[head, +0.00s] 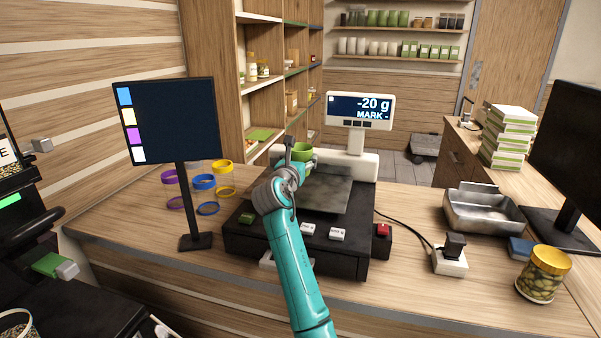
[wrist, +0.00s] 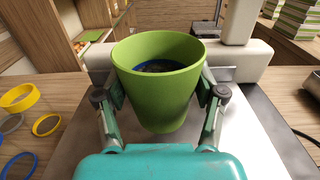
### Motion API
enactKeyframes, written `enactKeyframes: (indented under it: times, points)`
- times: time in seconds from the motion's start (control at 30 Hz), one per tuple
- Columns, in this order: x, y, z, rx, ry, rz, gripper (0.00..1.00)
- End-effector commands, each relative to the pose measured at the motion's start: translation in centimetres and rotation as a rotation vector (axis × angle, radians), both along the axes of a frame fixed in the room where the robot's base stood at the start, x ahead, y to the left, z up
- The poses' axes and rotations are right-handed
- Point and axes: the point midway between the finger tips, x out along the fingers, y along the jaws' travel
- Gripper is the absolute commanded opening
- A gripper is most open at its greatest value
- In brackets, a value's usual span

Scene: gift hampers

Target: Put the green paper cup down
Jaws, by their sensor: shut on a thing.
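The green paper cup (wrist: 158,98) is upright between the two fingers of my gripper (wrist: 160,97) in the wrist view. My gripper is shut on the cup's sides. Something dark shows inside the cup, but I cannot tell what. In the head view the cup (head: 302,151) is partly hidden by my wrist. It is at the scale's metal plate (head: 335,193), towards the back left. I cannot tell whether its base touches the plate. The scale display (head: 360,108) reads -20 g and MARK -.
A dark monitor (head: 168,122) stands left of the scale, with coloured rings (head: 204,182) on the counter (head: 130,226) behind it. A metal tray (head: 483,213), a power block (head: 450,260) and a gold-lidded jar (head: 544,273) are at right. A cable crosses the counter right of the scale.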

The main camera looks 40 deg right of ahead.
Motion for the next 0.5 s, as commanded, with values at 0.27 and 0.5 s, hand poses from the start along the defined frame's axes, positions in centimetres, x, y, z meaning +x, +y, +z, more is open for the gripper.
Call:
enactKeyframes:
  times: [0.27, 0.5]
  points:
    - [0.0, 0.0, -2.6, -0.001, 0.002, 0.000, 0.27]
    - [0.0, 0.0, -3.9, -0.002, -0.002, 0.000, 0.27]
